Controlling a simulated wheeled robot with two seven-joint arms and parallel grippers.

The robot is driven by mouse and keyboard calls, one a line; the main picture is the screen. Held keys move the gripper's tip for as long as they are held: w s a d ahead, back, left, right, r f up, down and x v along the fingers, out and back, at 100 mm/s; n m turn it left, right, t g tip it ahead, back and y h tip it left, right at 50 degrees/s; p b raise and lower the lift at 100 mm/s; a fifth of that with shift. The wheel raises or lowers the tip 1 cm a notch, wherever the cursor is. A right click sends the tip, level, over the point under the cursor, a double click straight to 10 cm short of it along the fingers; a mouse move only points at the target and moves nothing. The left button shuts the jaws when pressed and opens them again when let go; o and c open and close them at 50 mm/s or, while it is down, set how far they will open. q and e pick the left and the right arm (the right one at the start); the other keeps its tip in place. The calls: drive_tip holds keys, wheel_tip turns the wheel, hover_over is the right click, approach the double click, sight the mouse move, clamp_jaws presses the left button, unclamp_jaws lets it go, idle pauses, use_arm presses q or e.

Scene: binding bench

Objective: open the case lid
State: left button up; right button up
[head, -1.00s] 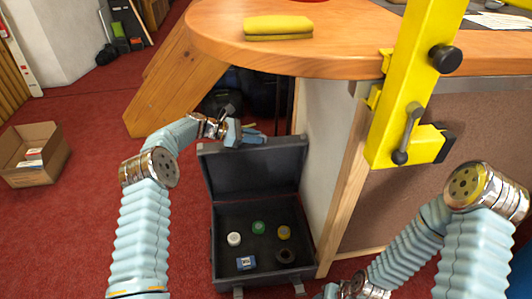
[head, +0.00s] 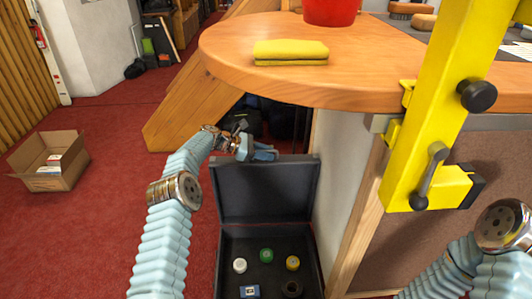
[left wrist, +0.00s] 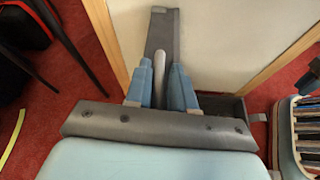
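The dark grey case stands on the red floor beside the bench. Its lid (head: 265,192) is up, about upright at the back, and the inside is visible in the head view. My left gripper (head: 258,151) is at the lid's top edge. In the left wrist view the blue fingers (left wrist: 160,85) are apart, with a slim grey piece between them, and a dark grey strip of the lid (left wrist: 162,32) runs beyond them. I cannot tell whether they press on that piece. My right gripper is out of view; only part of that arm shows.
The case holds a white jar (head: 240,265), a green one (head: 266,255), a yellow one (head: 292,263) and other small items. The wooden bench top (head: 370,80) overhangs close behind the lid. A yellow clamp (head: 430,110) stands at right. A cardboard box (head: 48,162) sits on open floor at left.

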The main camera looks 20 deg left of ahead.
use_arm(q)
drive_tip(key=shift+r, duration=0.1)
drive_tip(key=v, duration=1.3)
drive_tip(key=shift+s+a, duration=0.15)
drive_tip(key=shift+a, duration=0.2)
drive_tip(key=shift+r, duration=0.1)
drive_tip(key=shift+s, duration=0.1)
